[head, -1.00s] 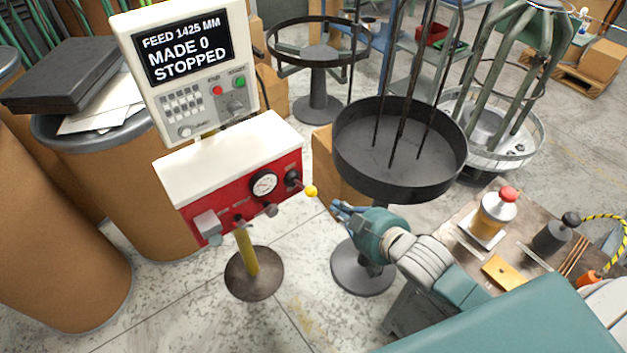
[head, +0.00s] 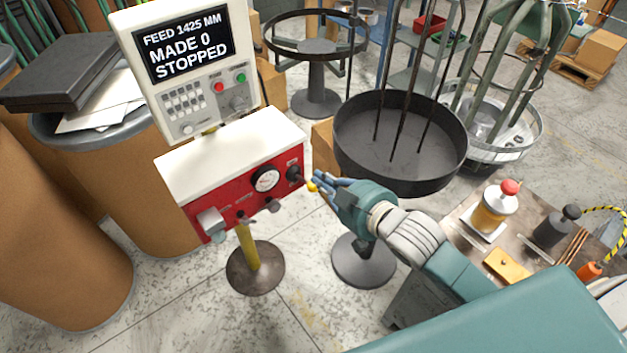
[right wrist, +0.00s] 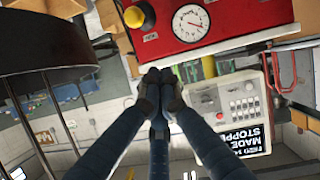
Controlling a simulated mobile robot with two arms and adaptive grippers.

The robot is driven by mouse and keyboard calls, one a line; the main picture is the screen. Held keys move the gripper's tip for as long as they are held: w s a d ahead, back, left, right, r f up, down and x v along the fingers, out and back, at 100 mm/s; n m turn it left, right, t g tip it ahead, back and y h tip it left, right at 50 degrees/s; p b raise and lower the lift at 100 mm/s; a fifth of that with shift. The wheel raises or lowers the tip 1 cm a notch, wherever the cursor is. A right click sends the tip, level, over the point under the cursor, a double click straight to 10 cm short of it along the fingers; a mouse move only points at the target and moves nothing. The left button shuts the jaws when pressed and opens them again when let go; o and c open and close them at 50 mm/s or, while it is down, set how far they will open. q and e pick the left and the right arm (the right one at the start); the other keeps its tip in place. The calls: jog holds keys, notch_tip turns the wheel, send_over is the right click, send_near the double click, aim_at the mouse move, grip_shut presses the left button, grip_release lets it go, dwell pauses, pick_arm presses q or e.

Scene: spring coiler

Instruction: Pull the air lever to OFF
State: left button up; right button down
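The air lever ends in a yellow knob (head: 312,187) and comes out of a black hub (head: 294,174) at the right end of the red panel (head: 240,195). My right gripper (head: 319,184) is at the knob in the head view, coming from the right. In the right wrist view the fingertips (right wrist: 160,77) are together, with nothing visible between them. The yellow knob (right wrist: 134,17) shows beyond and above them there; I cannot tell whether they touch it. My left gripper is not in view.
A pressure gauge (head: 266,179) sits left of the lever, with smaller levers below. The control box (head: 188,70) reads STOPPED. A black round pan (head: 400,145) stands close behind my right gripper. A bench (head: 470,240) with bottles is at the right.

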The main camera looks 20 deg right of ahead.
send_over(308, 184)
jog(key=s, duration=0.2)
notch_tip(308, 184, down, 2)
jog(key=shift+s+d+f+p, duration=0.15)
jog(key=shift+s+f+p, duration=0.05)
jog(key=shift+f, duration=0.8)
jog(key=shift+s+d+f+p, duration=0.15)
jog(key=shift+s+f, duration=0.05)
jog(key=shift+f, duration=0.8)
